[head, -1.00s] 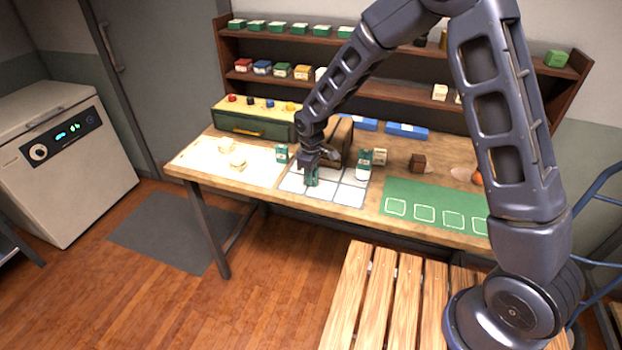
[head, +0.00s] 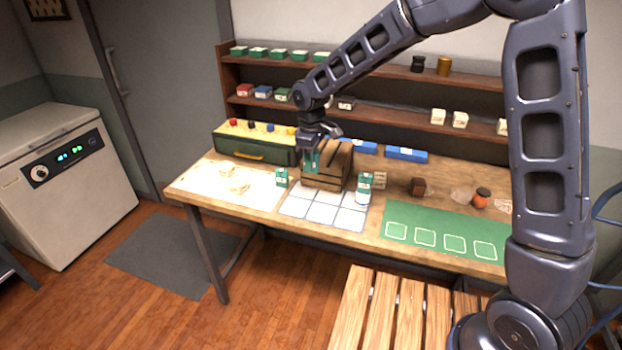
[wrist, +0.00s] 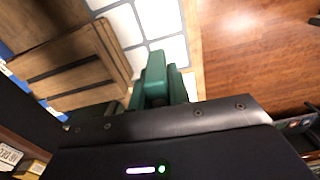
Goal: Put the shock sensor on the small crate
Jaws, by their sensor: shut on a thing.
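The small green item, which I take to be the shock sensor (head: 311,161), is in my gripper (head: 312,150), held above the table. My gripper is shut on it; in the wrist view the green block (wrist: 155,75) sticks out past the gripper body. The small crate (head: 326,182), of brown wooden slats, stands on the table just behind the white tile mat. In the head view the sensor overlaps the crate's left part. In the wrist view the slatted crate (wrist: 65,80) is at upper left, beside the sensor. Contact between them cannot be told.
A green drawer box (head: 252,148) and shelves (head: 400,82) stand behind.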

